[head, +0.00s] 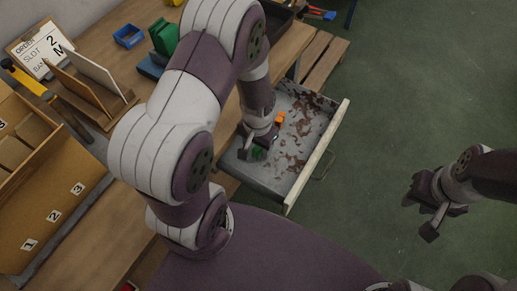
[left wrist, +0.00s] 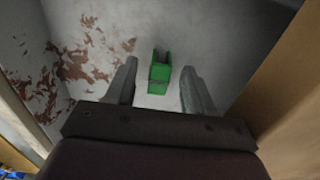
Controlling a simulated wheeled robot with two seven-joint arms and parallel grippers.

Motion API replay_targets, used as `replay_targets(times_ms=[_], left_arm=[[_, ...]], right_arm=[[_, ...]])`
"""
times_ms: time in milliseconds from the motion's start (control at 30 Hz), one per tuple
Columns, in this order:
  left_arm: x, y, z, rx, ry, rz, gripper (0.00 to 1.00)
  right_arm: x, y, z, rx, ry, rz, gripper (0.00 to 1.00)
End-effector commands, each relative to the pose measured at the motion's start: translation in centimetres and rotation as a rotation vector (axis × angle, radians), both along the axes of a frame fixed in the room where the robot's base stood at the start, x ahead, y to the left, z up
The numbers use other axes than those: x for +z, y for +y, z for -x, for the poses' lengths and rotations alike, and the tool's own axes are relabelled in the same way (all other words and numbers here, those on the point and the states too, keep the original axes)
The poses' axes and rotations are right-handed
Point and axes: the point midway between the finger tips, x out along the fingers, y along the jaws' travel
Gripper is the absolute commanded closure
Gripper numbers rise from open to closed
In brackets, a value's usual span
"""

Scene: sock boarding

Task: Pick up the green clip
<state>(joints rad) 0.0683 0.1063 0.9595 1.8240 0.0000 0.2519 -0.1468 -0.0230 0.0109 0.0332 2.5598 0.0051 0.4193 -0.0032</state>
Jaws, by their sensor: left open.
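The green clip (left wrist: 160,72) lies on the floor of the open grey drawer. In the left wrist view it sits between the two fingers of my left gripper (left wrist: 157,88), with a gap on each side. My left gripper is open and holds nothing. My right gripper (head: 432,208) hangs over the floor at the right, away from the drawer; no object shows in it.
An orange clip (head: 280,117) lies in the drawer just beyond my left gripper. Rust-brown patches mark the drawer floor. The drawer's pale front edge (head: 318,155) and walls surround the space. The wooden bench (head: 100,225) holds a numbered box, a clipboard and a blue bin (head: 129,36).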

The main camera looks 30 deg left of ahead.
Motion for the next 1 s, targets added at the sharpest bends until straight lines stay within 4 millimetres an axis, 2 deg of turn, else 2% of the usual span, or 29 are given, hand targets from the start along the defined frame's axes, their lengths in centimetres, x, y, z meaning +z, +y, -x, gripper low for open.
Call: replay_targets(times_ms=[33,100,300,333,400,500,833,1000], left_arm=[[-0.9,0.0,0.1,0.0,0.003,0.0,0.47],[-1.5,0.0,0.1,0.0,0.001,0.0,0.47],[-1.5,0.0,0.0,0.0,-0.001,0.0,0.47],[-1.5,0.0,0.0,0.0,-0.001,0.0,0.5],[-1.5,0.0,0.0,0.0,-0.001,0.0,0.73],[-1.5,0.0,0.0,0.0,-0.001,0.0,1.0],[-1.2,0.0,0.0,0.0,-0.001,0.0,1.0],[1.1,0.0,0.0,0.0,-0.003,0.0,1.0]], right_arm=[[-0.3,0.0,0.0,0.0,0.0,0.0,0.69],[-0.4,0.0,0.0,0.0,0.0,0.0,0.69],[-0.3,0.0,0.0,0.0,0.0,0.0,0.69],[-0.3,0.0,0.0,0.0,0.0,0.0,0.69],[-0.3,0.0,0.0,0.0,0.0,0.0,0.69],[-0.3,0.0,0.0,0.0,0.0,0.0,0.69],[-0.2,0.0,0.0,0.0,0.0,0.0,0.69],[0.3,0.0,0.0,0.0,0.0,0.0,0.69]])
